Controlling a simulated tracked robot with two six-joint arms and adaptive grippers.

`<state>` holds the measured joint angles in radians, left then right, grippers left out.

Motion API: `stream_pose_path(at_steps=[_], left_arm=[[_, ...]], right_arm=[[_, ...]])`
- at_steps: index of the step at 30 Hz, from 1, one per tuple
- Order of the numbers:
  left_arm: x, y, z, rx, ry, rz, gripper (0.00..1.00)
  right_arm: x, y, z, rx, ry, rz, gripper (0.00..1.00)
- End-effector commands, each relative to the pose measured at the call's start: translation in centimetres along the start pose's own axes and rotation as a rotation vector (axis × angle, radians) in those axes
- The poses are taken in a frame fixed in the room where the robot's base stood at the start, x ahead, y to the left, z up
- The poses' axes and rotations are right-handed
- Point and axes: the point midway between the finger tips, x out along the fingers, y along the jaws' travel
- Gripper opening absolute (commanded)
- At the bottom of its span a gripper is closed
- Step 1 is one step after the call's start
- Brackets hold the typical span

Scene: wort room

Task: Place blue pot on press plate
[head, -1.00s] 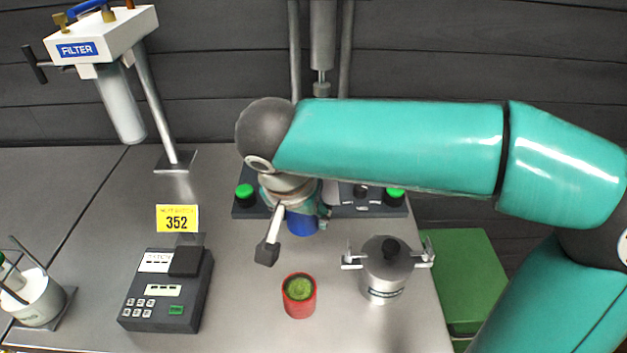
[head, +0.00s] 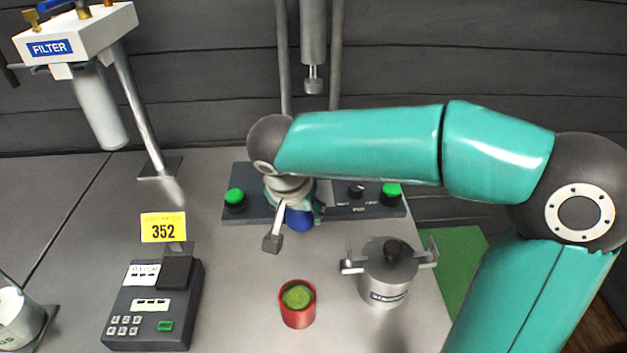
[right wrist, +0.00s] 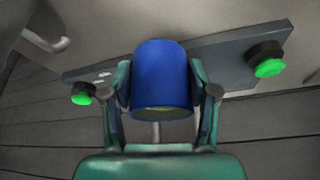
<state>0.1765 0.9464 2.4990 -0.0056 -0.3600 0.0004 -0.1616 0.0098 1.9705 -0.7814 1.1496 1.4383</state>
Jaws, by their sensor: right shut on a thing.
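The blue pot (head: 299,218) is in my right gripper (head: 296,205), mostly hidden by it in the head view. In the right wrist view the pot (right wrist: 161,76) sits between the two fingers of the gripper (right wrist: 162,95), which are shut on its sides. Behind it is the dark press base (head: 338,200) with a green button at each end; it also shows in the right wrist view (right wrist: 215,62). The press ram (head: 314,50) hangs above, at the back. The press plate is hidden behind my arm and gripper. My left gripper is not in view.
A red cup with green contents (head: 297,304) and a lidded steel pot (head: 388,273) stand in front of the press. A keypad device (head: 152,306) with a yellow 352 sign (head: 163,227) and the filter stand (head: 78,40) are on the left.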

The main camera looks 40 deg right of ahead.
Motion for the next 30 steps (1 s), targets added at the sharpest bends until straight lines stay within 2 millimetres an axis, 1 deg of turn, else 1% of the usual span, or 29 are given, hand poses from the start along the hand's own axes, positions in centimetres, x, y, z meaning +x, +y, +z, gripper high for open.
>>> stream_pose_path(at_steps=[1, 6, 9, 13, 15, 18, 20, 24, 27, 30], left_arm=[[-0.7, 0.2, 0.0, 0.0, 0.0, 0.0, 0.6], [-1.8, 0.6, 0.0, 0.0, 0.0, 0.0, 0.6], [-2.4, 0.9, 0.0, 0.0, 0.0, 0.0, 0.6], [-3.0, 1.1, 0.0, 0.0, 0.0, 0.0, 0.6], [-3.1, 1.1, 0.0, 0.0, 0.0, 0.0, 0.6], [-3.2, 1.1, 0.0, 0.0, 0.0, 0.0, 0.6], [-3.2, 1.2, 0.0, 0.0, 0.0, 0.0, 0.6], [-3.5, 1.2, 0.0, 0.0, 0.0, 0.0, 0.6], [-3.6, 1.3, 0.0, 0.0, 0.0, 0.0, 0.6], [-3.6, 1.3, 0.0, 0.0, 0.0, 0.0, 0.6]], right_arm=[[0.3, 0.1, -1.6, 0.007, -0.001, 0.005, 0.18], [2.1, 0.0, -5.8, 0.005, -0.001, 0.005, 0.18], [3.1, -0.1, -8.1, 0.003, -0.002, 0.004, 0.18], [4.0, -0.2, -10.2, 0.002, -0.001, 0.002, 0.18], [4.4, -0.2, -10.9, 0.001, 0.0, 0.001, 0.18], [4.7, -0.2, -11.2, -0.002, 0.0, 0.0, 0.18], [5.1, -0.2, -11.0, -0.003, -0.001, 0.001, 0.18], [6.8, -0.2, -10.3, -0.004, -0.002, 0.002, 0.18], [7.7, -0.3, -9.9, -0.004, -0.001, 0.001, 0.18], [7.9, -0.3, -9.8, -0.003, 0.001, -0.001, 0.18]])
